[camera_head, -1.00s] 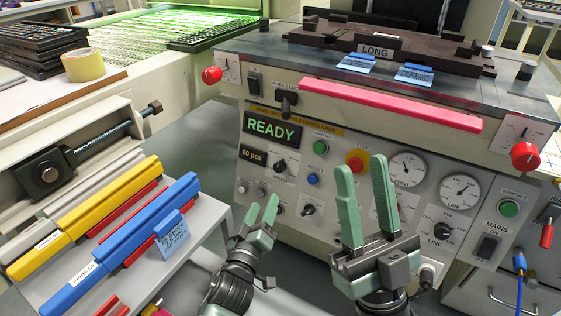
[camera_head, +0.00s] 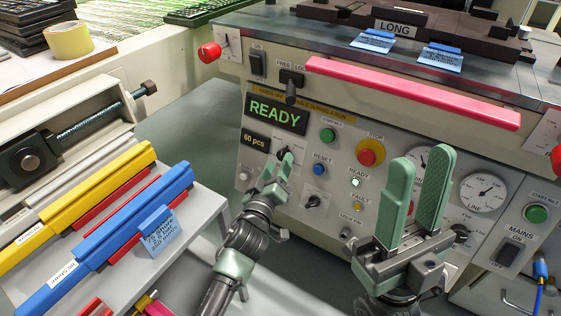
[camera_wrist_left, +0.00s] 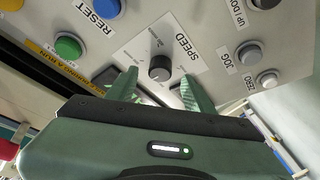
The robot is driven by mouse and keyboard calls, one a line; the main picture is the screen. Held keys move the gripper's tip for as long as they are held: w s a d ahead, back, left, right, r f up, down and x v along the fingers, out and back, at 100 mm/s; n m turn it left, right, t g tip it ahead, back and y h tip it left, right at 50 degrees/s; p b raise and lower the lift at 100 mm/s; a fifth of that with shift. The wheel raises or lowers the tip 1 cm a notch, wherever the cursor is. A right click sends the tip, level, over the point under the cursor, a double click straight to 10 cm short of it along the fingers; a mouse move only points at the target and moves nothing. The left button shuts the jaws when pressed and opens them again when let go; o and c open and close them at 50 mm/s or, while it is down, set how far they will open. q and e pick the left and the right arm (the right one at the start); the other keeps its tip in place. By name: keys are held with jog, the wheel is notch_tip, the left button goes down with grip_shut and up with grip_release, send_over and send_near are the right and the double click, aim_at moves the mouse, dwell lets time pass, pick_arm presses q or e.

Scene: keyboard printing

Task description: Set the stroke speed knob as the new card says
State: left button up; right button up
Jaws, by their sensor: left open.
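The black speed knob (camera_wrist_left: 159,68) sits under its SPEED label on the machine's front panel. In the left wrist view it shows between the fingertips of my open left gripper (camera_wrist_left: 160,88), with gaps on both sides. I cannot read where it points. In the head view my left gripper (camera_head: 279,165) is at the panel and partly covers the knob. My right gripper (camera_head: 421,168) stands upright, empty and open, in front of the panel's right half. Blue cards (camera_head: 372,41) (camera_head: 440,58) lie on the machine top; another blue card (camera_head: 160,231) hangs on the blue bar, its small text unclear.
Near the knob are the READY display (camera_head: 277,114), blue reset button (camera_head: 320,170), green button (camera_head: 327,135) and red stop button (camera_head: 370,152). A pink bar (camera_head: 410,93) runs above. A shelf with yellow (camera_head: 100,185) and blue (camera_head: 120,240) bars stands at left.

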pick_arm(q)
jog(key=shift+b+x, duration=0.4)
jog(key=shift+x, duration=1.05)
grip_shut()
jog(key=shift+a+m+h, duration=0.1)
jog(key=shift+m+h, duration=0.7)
jog(key=shift+m, duration=1)
grip_release()
